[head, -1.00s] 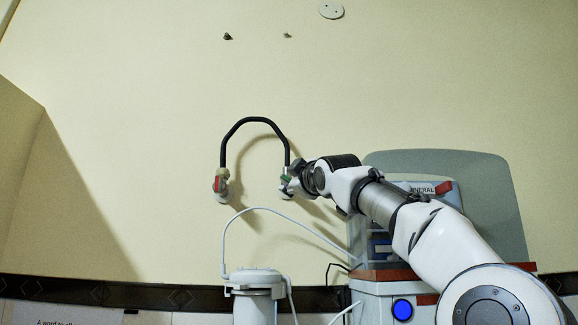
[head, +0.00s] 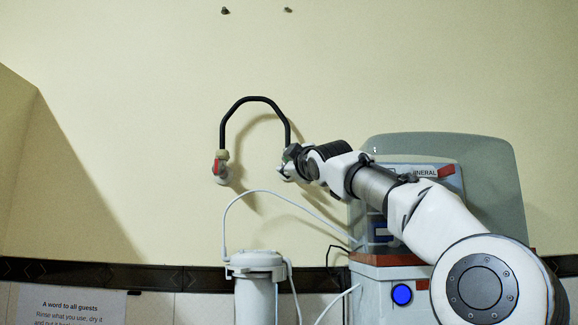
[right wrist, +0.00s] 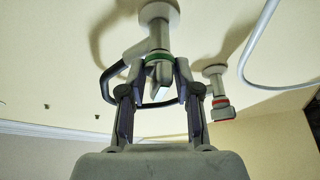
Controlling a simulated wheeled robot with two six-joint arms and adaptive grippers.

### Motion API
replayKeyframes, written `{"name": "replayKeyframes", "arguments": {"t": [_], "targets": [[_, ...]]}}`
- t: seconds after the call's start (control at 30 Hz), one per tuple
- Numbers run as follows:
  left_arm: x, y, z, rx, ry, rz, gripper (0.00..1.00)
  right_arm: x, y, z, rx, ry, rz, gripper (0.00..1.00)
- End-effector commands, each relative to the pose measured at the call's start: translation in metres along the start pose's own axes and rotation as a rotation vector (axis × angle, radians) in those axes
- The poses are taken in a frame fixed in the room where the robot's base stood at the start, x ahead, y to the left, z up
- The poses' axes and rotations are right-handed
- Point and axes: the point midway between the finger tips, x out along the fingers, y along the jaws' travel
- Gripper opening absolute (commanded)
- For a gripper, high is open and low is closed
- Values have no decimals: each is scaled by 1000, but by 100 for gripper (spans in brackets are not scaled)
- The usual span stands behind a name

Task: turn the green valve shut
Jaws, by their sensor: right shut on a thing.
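The green valve is on the wall fitting (head: 288,173) at the right end of the black bent pipe (head: 256,98). In the head view my right gripper (head: 294,158) covers most of it. In the right wrist view the valve's green ring (right wrist: 158,57) sits between the two fingers of my right gripper (right wrist: 159,76). The gripper is shut on the grey valve handle (right wrist: 158,82) below the ring. Its exact turn angle is hard to tell. My left gripper is out of view.
A red valve (head: 217,167) is at the pipe's left end, also in the wrist view (right wrist: 222,111). A white filter canister (head: 256,262) with a thin white hose (head: 232,207) stands below. The purifier unit (head: 400,272) stands behind my right arm. The wall left is clear.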

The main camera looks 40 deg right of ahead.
Motion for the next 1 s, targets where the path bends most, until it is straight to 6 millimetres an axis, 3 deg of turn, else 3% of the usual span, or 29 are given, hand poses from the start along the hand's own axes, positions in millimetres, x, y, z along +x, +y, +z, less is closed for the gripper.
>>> {"name": "replayKeyframes", "arguments": {"t": [0.27,0.6,1.0], "targets": [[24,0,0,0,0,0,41,0,-9,5,105,-6,39,0],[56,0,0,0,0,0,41,1,-10,4,371,-7,149,0],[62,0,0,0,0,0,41,2,-6,1,692,-8,284,0]]}}
